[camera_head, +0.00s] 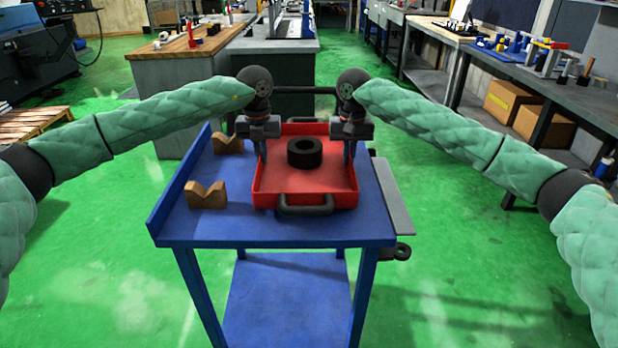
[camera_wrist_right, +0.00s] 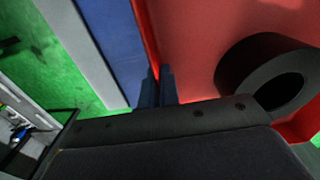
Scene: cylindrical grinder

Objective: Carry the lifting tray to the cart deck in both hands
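The lifting tray (camera_head: 330,192) is a shallow red tray with a black handle at its near side. It is level over the blue cart deck (camera_head: 240,225); I cannot tell whether its underside touches the deck. A black ring (camera_head: 304,153) lies in the tray. My left gripper (camera_head: 262,151) is at the tray's left wall, its fingers close together on it. My right gripper (camera_head: 349,151) is at the right wall. In the right wrist view its fingers (camera_wrist_right: 157,88) are on either side of the tray's thin wall, and the tray floor (camera_wrist_right: 195,40) shows beside them.
Two brown V-blocks (camera_head: 206,195) (camera_head: 229,143) stand on the deck left of the tray. A grey plate (camera_head: 390,196) juts out at the cart's right side. Workbenches stand behind and at the right (camera_head: 540,85).

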